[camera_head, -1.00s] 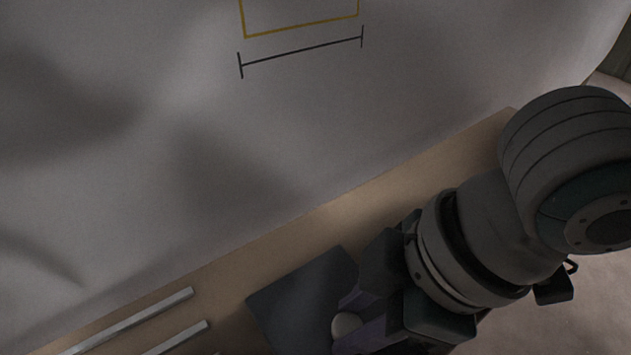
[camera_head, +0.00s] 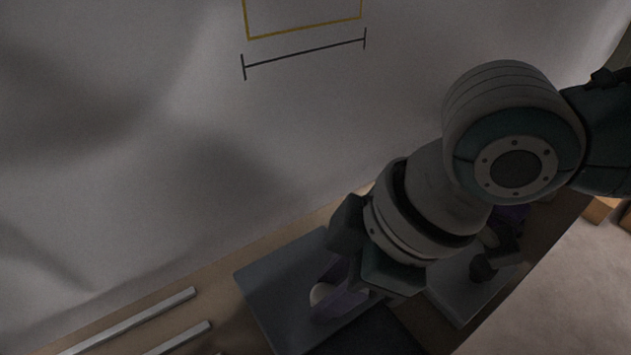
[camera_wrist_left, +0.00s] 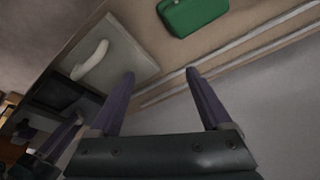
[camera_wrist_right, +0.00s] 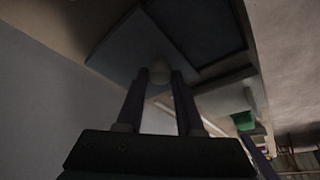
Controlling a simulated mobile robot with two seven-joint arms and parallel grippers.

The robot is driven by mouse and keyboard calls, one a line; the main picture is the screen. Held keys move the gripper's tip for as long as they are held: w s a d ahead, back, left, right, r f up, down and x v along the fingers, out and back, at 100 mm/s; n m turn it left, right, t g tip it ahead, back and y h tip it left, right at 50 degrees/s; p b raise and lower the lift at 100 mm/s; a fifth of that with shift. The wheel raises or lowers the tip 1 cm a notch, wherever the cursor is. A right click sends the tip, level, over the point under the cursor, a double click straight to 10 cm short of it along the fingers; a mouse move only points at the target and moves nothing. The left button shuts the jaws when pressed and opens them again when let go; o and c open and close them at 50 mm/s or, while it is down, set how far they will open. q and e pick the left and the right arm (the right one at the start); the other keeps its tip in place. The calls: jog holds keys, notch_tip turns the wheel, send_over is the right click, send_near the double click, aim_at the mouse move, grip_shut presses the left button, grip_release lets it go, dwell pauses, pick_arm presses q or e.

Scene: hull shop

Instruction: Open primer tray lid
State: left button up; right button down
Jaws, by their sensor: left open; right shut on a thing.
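The primer tray's flat grey lid (camera_head: 285,275) lies low in the head view, with a pale rounded knob (camera_head: 318,294) on it. My right gripper (camera_head: 335,297) is shut on the knob. The right wrist view shows the fingers (camera_wrist_right: 160,78) around the knob, with the lid (camera_wrist_right: 125,50) beyond. A dark recessed area (camera_wrist_right: 205,30) shows beside the lid; it looks like the tray's uncovered part.
A grey plate (camera_wrist_left: 130,60) with a pale curved object (camera_wrist_left: 90,60) lies near my left gripper, beside a green case (camera_wrist_left: 195,12). Two metal bars (camera_head: 135,320) lie left of the lid. A pale wall-like surface (camera_head: 170,170) rises behind the bench.

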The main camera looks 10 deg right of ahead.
aim_at(296, 282)
jog(key=w, duration=0.1)
jog(key=w+a, duration=0.1)
jog(key=w, duration=0.1)
jog(key=shift+w+a, duration=0.1)
jog(key=c, duration=0.5)
grip_release()
jog(key=shift+c, duration=0.2)
jog(key=shift+r, duration=0.1)
jog(key=p+v, duration=0.4)
jog(key=v, duration=0.5)
jog(key=shift+r, duration=0.3)
